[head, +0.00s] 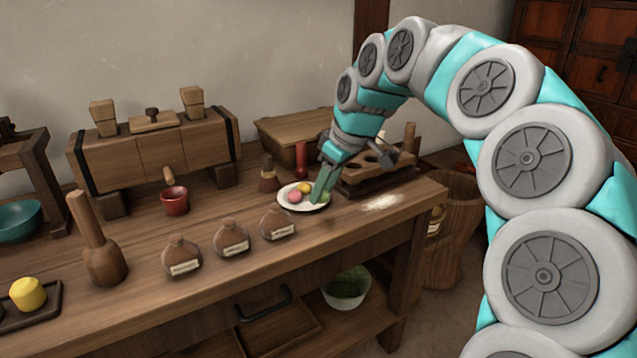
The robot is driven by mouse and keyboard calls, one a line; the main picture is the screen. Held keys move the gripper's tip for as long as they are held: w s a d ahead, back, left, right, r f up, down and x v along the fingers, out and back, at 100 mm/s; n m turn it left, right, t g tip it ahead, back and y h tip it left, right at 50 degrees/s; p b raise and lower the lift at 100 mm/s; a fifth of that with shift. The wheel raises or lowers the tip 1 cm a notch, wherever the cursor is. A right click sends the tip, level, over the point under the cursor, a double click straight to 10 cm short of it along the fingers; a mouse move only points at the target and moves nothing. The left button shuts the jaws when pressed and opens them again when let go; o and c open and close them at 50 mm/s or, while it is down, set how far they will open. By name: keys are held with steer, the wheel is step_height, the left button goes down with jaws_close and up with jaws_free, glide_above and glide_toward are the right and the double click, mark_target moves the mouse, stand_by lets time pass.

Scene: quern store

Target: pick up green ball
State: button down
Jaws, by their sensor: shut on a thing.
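A small white plate (288,204) sits on the wooden bench. A pink ball (295,197) and a yellow ball (305,188) lie on it. My gripper (319,193) points down at the plate's right side, beside the yellow ball. It is shut on the green ball (314,198), of which only a little shows at the fingertips; the fingers hide the rest. I cannot tell whether the ball still touches the plate.
Behind the plate stand a brown bottle (269,177) and a red cylinder (301,158). A wooden rack (378,176) is close on the right. Labelled flasks (231,237) line the front. White powder (382,202) lies on bare bench at right.

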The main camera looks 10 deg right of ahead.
steer(key=s, duration=0.9)
steer(key=shift+s+d+r+b, duration=0.15)
steer(key=shift+d+r+b, duration=0.05)
steer(key=shift+r+b, duration=0.25)
